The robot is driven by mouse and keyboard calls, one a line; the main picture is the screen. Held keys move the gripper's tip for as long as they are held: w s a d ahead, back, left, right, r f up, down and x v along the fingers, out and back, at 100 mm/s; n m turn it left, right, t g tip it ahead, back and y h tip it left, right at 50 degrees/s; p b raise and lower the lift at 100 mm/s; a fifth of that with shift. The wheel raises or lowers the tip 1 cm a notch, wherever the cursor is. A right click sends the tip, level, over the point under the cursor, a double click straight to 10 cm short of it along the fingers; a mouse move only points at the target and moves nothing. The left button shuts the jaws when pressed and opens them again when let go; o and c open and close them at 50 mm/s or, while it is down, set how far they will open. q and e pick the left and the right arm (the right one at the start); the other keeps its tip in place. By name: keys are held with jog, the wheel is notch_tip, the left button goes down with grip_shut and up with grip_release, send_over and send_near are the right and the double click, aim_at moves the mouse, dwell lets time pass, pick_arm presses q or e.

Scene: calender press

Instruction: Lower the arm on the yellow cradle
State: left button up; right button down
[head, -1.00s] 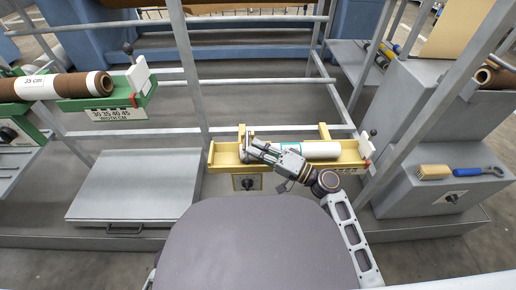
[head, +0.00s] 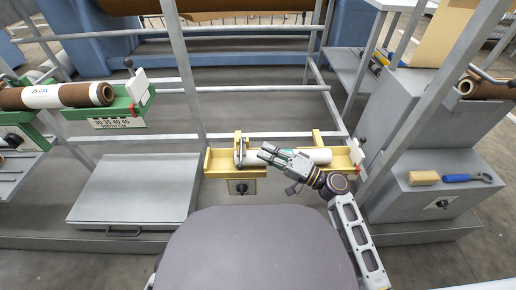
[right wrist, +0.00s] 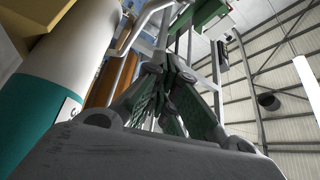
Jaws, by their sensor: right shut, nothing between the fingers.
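The yellow cradle (head: 222,166) stands beyond my base and holds a white roll (head: 322,156). A yellow upright (head: 239,145) with a grey part on it rises at the cradle's left; another yellow upright (head: 317,138) stands further right. A white plate (head: 355,151) and a black-knobbed lever (head: 363,140) are at the right end. I cannot tell which part is the arm. My right gripper (head: 264,152) is shut and empty, in front of the roll, right of the left upright. In the right wrist view its fingers (right wrist: 172,98) are closed beside a white and teal roll (right wrist: 50,85). My left gripper is out of view.
A grey frame post (head: 186,75) rises left of the cradle. A green cradle (head: 112,115) with a brown roll (head: 75,96) is at the left. A grey step (head: 440,195) at the right carries a brush (head: 423,178) and a blue-handled tool (head: 463,178).

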jog(key=shift+d+f, duration=0.4)
jog(key=shift+d, duration=0.3)
jog(key=shift+d+f, duration=0.45)
jog(key=shift+d, duration=0.3)
jog(key=shift+d+f, duration=0.4)
jog(key=shift+d, duration=0.3)
